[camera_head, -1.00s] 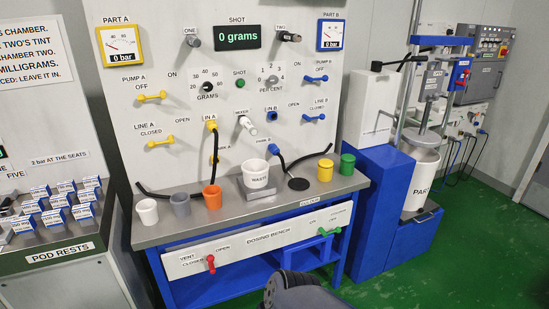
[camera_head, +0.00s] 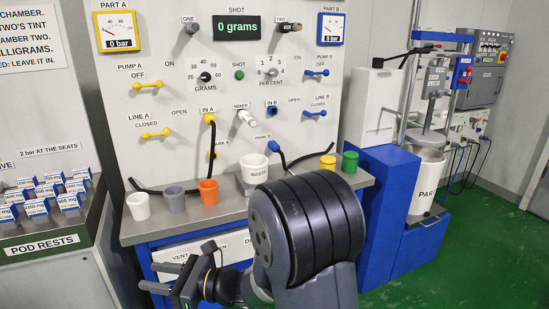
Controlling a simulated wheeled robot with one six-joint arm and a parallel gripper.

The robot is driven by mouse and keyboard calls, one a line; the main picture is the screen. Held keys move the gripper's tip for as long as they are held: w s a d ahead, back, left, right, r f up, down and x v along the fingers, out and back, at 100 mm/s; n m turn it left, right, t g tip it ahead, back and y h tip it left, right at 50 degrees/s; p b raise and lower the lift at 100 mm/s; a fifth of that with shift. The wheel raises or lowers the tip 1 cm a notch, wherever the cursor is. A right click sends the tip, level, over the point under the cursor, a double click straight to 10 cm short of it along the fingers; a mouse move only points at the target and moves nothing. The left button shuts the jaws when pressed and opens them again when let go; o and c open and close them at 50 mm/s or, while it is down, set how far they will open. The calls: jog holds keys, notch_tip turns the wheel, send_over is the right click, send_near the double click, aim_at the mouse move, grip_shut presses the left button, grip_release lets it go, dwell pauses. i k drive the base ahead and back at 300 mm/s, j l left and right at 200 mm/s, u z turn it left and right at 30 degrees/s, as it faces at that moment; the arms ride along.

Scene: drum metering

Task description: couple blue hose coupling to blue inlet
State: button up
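The blue hose coupling (camera_head: 274,147) is at the end of a black hose, near the PARK B label and below the blue inlet. I cannot tell whether it sits on a park fitting. The blue inlet (camera_head: 271,111), marked IN B, is on the panel with nothing on it. My gripper (camera_head: 188,288) is low in front of the bench, well below and left of the coupling, and appears empty.
A yellow coupling (camera_head: 209,119) with a black hose is at IN A. Cups, among them an orange one (camera_head: 208,191) and the WASTE cup (camera_head: 254,170), stand on the bench (camera_head: 140,231). My arm hides part of the bench's right side.

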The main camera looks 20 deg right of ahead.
aim_at(273, 146)
jog(key=z, duration=0.45)
jog(key=i+j+z, duration=0.2)
jog(key=i+z, duration=0.15)
jog(key=z, duration=0.15)
jog(key=i+j+z, duration=0.3)
jog(key=z, duration=0.2)
jog(key=i+j+z, duration=0.25)
jog(key=j+z, duration=0.25)
jog(key=i+j, duration=0.15)
jog(key=j, duration=0.2)
jog(key=i+j, duration=0.15)
jog(key=j, duration=0.2)
